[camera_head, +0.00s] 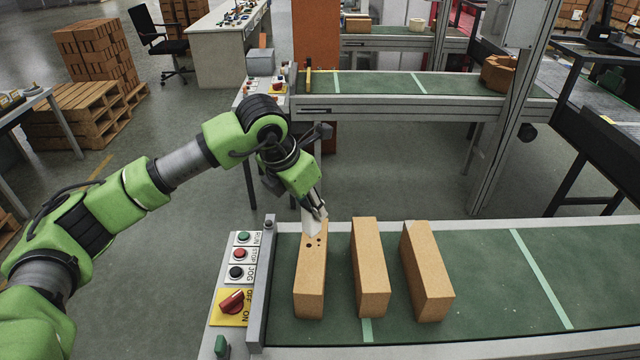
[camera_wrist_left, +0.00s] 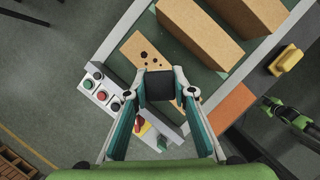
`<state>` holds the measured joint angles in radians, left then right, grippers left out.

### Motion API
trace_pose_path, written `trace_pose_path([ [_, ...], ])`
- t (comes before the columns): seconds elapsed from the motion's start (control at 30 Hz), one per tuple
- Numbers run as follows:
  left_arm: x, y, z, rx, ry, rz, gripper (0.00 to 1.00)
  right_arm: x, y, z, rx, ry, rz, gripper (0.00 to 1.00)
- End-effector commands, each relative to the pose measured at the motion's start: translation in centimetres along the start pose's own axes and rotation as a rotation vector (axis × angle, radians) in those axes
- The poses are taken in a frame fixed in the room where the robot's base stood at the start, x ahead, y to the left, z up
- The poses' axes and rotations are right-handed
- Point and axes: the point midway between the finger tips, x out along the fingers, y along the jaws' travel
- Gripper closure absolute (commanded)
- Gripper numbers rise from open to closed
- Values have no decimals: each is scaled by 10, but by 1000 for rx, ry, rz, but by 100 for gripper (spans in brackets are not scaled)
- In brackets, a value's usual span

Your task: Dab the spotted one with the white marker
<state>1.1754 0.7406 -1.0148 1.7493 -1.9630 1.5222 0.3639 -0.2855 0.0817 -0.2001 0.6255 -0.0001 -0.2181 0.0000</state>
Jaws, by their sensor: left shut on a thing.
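The spotted brick (camera_head: 310,280) is the leftmost of three tan bricks on the green belt. Its dark spots are on top near the far end, and they also show in the wrist view (camera_wrist_left: 137,50). My left gripper (camera_head: 316,213) is shut on the white marker (camera_head: 312,228), which points down at the spotted brick's far end. I cannot tell whether it touches. In the wrist view my left gripper (camera_wrist_left: 160,86) has a dark block between its fingers and hides part of the brick. My right gripper is absent from the head view; a small green and black arm part shows at the wrist view's right edge.
Two plain bricks, the middle one (camera_head: 370,275) and the right one (camera_head: 427,275), stand close by. A button panel (camera_head: 236,275) with a red switch lies left of the belt (camera_head: 490,290). The belt is clear at the right. Another conveyor (camera_head: 400,84) stands behind.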

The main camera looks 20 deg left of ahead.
Motion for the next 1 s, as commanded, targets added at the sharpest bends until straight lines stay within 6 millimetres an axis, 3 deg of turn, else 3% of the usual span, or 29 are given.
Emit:
trace_pose_path([
  [0.17,2,0,-1,1,0,0,90,2,2,-10,1,13,3,60],
  [0.4,18,0,-8,1,1,0,90,7,-5,29,1,-39,-5,60],
  [0.53,31,0,-13,1,1,-1,90,11,-7,41,1,-55,-7,60],
  [0.67,44,0,-19,0,1,-1,90,17,-6,34,1,-44,-6,60],
  [0.87,55,0,-23,1,-1,0,90,21,-3,5,1,-2,-3,60],
  [1.0,55,0,-23,1,-1,0,90,21,-4,4,2,-1,-4,60],
])
